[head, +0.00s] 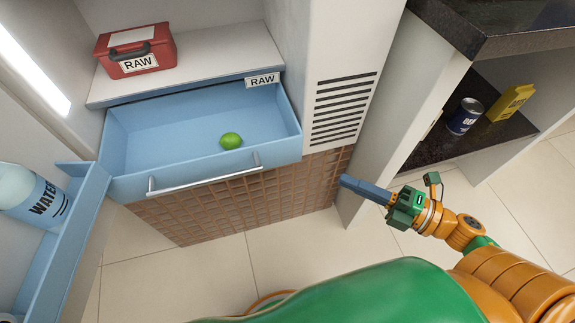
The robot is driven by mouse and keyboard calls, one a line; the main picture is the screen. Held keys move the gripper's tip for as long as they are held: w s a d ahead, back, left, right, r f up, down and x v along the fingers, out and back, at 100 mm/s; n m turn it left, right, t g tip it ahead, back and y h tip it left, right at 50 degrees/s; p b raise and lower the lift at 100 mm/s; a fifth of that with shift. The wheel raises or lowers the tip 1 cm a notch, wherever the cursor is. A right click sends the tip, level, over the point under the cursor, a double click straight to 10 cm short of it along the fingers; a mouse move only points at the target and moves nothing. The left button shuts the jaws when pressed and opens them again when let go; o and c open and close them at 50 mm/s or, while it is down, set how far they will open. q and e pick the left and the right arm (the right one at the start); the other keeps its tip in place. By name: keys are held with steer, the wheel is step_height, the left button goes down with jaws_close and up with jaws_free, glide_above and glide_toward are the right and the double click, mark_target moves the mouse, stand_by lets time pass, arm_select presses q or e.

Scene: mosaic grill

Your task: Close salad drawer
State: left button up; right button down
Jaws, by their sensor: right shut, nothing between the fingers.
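The blue salad drawer (190,172) is pulled out of the fridge in the head view, left of centre. A green lime (231,140) lies on its floor near the front. A silver bar handle (206,178) runs along the drawer's front. My right gripper (345,182) is shut and empty. It is to the right of the drawer, apart from the handle, in front of the fridge's right side. My left gripper is out of view.
A red box (135,53) marked RAW sits on the shelf above the drawer. The open fridge door at left holds a water bottle (38,198) in a blue door bin (75,240). At right, a dark shelf (425,150) holds a blue can (465,116) and a yellow box (511,101).

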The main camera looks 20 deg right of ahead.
glide_toward(287, 140)
steer(key=a, duration=0.3)
steer(key=w, duration=0.1)
steer(key=w+a+b, duration=0.1)
steer(key=w, duration=0.1)
steer(key=shift+w, duration=0.1)
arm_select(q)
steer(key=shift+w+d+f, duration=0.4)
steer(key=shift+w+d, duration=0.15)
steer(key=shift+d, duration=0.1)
arm_select(e)
steer(key=shift+w, duration=0.5)
